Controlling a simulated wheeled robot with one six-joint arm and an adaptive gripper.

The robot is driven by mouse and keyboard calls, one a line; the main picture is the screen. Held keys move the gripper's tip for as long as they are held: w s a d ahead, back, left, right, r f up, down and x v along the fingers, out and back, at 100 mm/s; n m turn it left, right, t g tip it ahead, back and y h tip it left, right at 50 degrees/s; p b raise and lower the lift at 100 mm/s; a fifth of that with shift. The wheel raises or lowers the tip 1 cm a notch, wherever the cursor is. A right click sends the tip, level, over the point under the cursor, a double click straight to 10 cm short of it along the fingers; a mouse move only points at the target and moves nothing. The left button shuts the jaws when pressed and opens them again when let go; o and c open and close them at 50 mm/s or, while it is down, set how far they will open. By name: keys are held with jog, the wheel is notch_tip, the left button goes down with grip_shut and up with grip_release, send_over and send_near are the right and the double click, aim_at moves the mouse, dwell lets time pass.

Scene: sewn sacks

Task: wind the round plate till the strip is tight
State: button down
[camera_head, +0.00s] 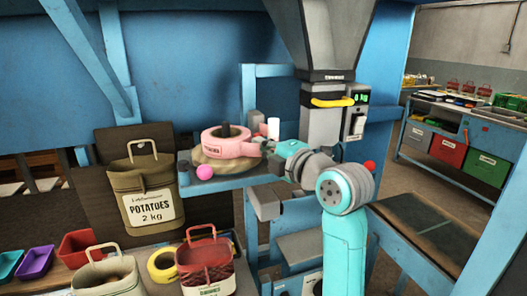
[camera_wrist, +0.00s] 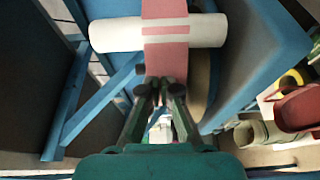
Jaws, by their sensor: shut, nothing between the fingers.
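A pink strip (camera_head: 228,148) with printed lettering loops around a dark upright post on the blue side shelf. A tan round plate (camera_head: 213,166) lies under it, with a pink ball (camera_head: 205,172) at its front edge. In the wrist view the pink strip (camera_wrist: 166,58) crosses a white roller (camera_wrist: 112,33), and part of a tan edge (camera_wrist: 202,85) shows to its right. My gripper (camera_wrist: 160,92) is shut and empty, its tips at the lower end of the visible strip. In the head view it (camera_head: 268,147) is just right of the loop. Contact and strip tightness cannot be told.
The blue shelf (camera_head: 235,182) is narrow, with blue frame posts close by. A potato sack (camera_head: 145,195) stands at left. A red sack (camera_head: 205,265), a yellow roll (camera_head: 161,265) and small bins are below. A grey machine (camera_head: 321,120) stands behind my arm.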

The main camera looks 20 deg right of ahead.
jog(key=shift+w+d, duration=0.1)
jog(key=shift+w, duration=0.1)
jog(key=shift+w+d, duration=0.4)
jog(key=shift+w, duration=0.05)
